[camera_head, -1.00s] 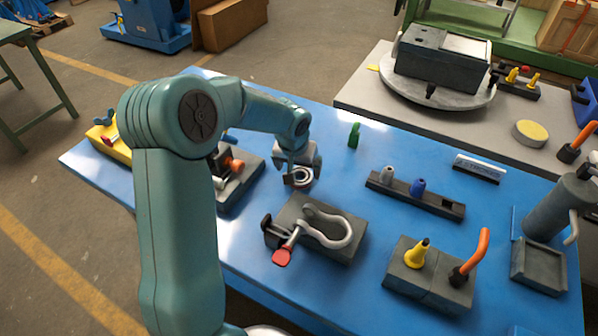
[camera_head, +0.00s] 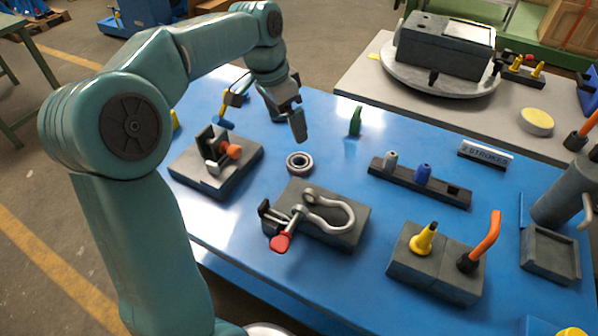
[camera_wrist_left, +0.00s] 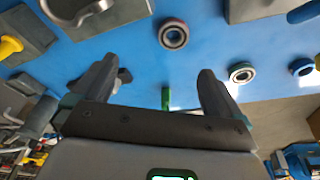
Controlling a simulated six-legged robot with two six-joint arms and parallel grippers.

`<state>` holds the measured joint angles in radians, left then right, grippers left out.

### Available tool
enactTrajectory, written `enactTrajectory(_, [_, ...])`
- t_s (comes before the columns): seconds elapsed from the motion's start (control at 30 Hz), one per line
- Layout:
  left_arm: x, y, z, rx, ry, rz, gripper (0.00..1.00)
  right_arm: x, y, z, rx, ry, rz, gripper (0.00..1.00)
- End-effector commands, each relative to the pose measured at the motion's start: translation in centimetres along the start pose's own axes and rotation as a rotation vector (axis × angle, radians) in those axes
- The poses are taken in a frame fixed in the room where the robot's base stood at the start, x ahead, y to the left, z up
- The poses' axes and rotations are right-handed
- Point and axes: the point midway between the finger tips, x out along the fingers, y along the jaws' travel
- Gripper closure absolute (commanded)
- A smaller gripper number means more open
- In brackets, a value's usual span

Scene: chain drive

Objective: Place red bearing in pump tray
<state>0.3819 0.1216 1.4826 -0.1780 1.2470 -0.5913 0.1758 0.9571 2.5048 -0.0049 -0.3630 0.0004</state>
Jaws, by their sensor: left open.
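A bearing (camera_head: 299,163) lies flat on the blue table, behind the block with the shackle. A square dark tray (camera_head: 548,279) stands at the right edge of the table, beside a grey pump-like cylinder (camera_head: 560,203). My right gripper is out of view.
The shackle block (camera_head: 345,238) and a block with yellow and orange tools (camera_head: 425,284) stand along the front. A slotted rack (camera_head: 440,192) lies behind them. Green-ringed (camera_wrist_left: 242,73) and blue-ringed (camera_wrist_left: 302,67) bearings show in the wrist view. The table's centre has free room.

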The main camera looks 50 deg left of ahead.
Motion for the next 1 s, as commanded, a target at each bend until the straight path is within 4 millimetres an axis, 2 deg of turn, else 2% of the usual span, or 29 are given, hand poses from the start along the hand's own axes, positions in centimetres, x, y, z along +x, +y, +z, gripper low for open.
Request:
enactTrajectory(0.03, [1.3, -0.5, 0.6, 0.035, 0.040, 0.008, 0.00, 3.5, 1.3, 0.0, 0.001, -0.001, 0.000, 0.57])
enactTrajectory(0.2, [0.6, -1.8, 1.5, 0.045, 0.155, -0.001, 0.00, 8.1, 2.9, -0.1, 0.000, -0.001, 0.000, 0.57])
enactTrajectory(0.3, [0.9, -2.5, 2.1, 0.026, 0.178, -0.024, 0.00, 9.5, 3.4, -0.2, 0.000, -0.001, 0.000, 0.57])
enactTrajectory(0.47, [1.8, -2.8, 2.5, 0.017, 0.177, -0.029, 0.00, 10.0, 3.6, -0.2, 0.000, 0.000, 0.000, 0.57])
enactTrajectory(0.57, [3.5, -2.8, 2.2, 0.017, 0.175, -0.028, 0.00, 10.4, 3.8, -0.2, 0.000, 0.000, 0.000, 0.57])
enactTrajectory(0.8, [9.2, -2.9, 1.2, 0.017, 0.173, -0.028, 0.00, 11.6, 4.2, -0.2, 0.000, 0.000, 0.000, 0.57])
enactTrajectory(1.0, [11.7, -3.0, 0.7, 0.016, 0.175, -0.029, 0.00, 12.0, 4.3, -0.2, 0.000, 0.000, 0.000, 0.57])
